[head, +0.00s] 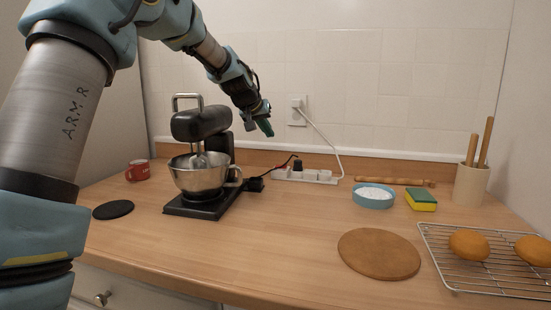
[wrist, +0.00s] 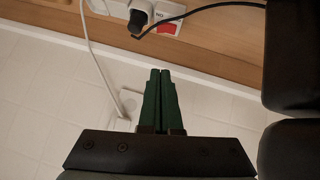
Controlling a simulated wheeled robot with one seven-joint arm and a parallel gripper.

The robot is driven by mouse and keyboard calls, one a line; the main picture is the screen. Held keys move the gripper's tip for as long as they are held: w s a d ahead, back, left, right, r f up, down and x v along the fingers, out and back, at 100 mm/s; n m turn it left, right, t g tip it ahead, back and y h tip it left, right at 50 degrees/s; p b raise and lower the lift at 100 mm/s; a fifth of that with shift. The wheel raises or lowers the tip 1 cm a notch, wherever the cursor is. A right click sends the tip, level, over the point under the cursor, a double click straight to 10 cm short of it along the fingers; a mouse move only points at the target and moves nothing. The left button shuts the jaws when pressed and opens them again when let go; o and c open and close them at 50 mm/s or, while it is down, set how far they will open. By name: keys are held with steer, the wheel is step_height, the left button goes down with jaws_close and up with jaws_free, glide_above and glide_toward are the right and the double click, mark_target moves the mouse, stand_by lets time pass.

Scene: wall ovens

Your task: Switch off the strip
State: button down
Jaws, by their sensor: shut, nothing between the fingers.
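The white power strip (head: 322,179) lies at the back of the counter, to the right of the mixer. In the wrist view its end (wrist: 157,18) shows at the top, with a red switch (wrist: 168,28) beside a black plug (wrist: 138,18). I cannot make out the switch in the head view. My gripper (head: 269,132) is shut and empty, above and behind the strip, near the wall. In the wrist view its green fingers (wrist: 160,73) are together, and the switch shows beyond their tips, apart from them.
A black stand mixer (head: 200,123) with a steel bowl stands left of the strip. A white cord (head: 322,137) runs from the wall outlet (head: 297,117) to the strip. A blue bowl (head: 373,202), rolling pin (head: 395,182) and sponge (head: 422,205) lie to the right.

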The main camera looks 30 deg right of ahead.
steer(key=p, duration=0.3)
glide_above(281, 166)
steer(key=a, duration=0.2)
steer(key=f, duration=0.6)
steer(key=shift+s+d+f, duration=0.1)
steer(key=shift+d+f, duration=0.1)
steer(key=f, duration=0.1)
steer(key=f+p, duration=0.1)
steer(key=f, duration=0.1)
steer(key=shift+d+f, duration=0.15)
steer(key=shift+d, duration=0.25)
steer(key=shift+s+d+f, duration=0.1)
steer(key=shift+f, duration=0.5)
